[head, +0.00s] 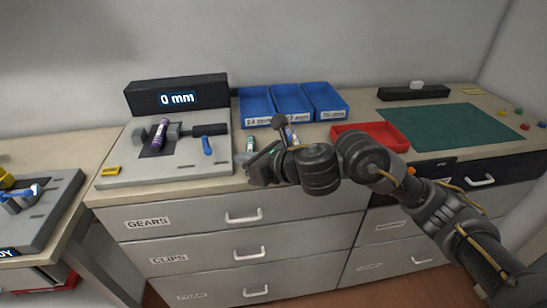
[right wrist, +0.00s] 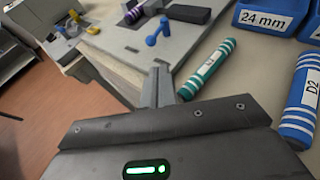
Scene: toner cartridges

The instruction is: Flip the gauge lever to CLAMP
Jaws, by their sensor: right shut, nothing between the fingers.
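The gauge (head: 178,158) is a grey plate with a black display at its back reading "0 mm". A purple striped cartridge (head: 159,135) lies on it between dark grey blocks. The blue gauge lever (head: 207,145) is at the plate's right part, beside a black block; it also shows in the right wrist view (right wrist: 158,31). My right gripper (head: 252,172) is shut and empty, just right of the plate's front right corner and apart from the lever. In the right wrist view its fingers (right wrist: 159,86) are together. My left gripper is not in view.
A teal cartridge (right wrist: 207,68) and a blue cartridge marked D2 (right wrist: 301,95) lie close to my right gripper. Blue bins (head: 291,103) stand behind, a red tray (head: 368,134) and green mat (head: 457,127) to the right. A yellow piece (head: 111,170) lies at the plate's front left.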

